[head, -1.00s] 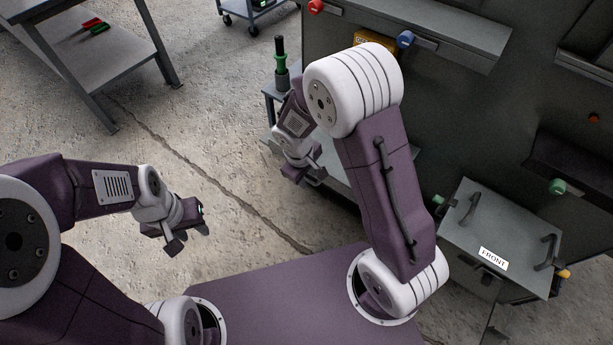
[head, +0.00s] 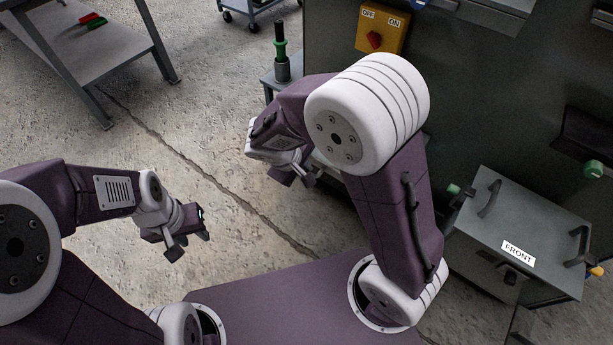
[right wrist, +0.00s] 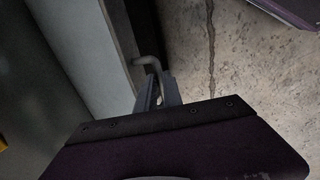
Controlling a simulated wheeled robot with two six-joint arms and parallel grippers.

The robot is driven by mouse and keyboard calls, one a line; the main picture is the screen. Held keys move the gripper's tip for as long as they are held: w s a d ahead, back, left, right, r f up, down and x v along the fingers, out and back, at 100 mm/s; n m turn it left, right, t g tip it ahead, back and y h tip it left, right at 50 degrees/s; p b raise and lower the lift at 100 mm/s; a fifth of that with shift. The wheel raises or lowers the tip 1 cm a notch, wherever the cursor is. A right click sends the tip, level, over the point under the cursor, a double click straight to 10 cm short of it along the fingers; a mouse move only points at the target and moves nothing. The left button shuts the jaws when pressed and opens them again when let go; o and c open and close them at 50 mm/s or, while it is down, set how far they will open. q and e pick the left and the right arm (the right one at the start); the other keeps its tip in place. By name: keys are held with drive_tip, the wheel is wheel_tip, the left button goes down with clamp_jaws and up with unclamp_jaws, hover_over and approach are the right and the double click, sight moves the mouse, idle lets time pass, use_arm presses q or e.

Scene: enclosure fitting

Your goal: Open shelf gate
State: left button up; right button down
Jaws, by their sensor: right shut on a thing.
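In the right wrist view, my right gripper (right wrist: 158,92) is shut on a bent grey rod-like handle (right wrist: 149,62). The handle sits at the edge of a pale grey flat panel (right wrist: 75,45), which looks like the shelf gate. In the head view, my right gripper (head: 293,173) is low beside the dark enclosure, and my own arm hides most of the panel and the handle there. My left gripper (head: 188,240) is open and empty, over bare floor on the left, far from the panel.
A grey box (head: 510,225) with a FRONT label and two handles stands at the right. An orange OFF/ON switch box (head: 382,30) is on the enclosure. A workbench (head: 110,60) is at the upper left. Concrete floor between is clear.

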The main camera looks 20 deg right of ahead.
wheel_tip(320, 180, down, 8)
drive_tip(key=t+h+b, duration=0.7)
drive_tip(key=h+b, duration=0.3)
drive_tip(key=b, duration=0.9)
drive_tip(key=shift+s+a+t+b, duration=0.2)
drive_tip(key=shift+a+t+b, duration=0.1)
drive_tip(key=shift+t, duration=0.1)
drive_tip(key=shift+f, duration=0.1)
drive_tip(key=shift+d, duration=0.1)
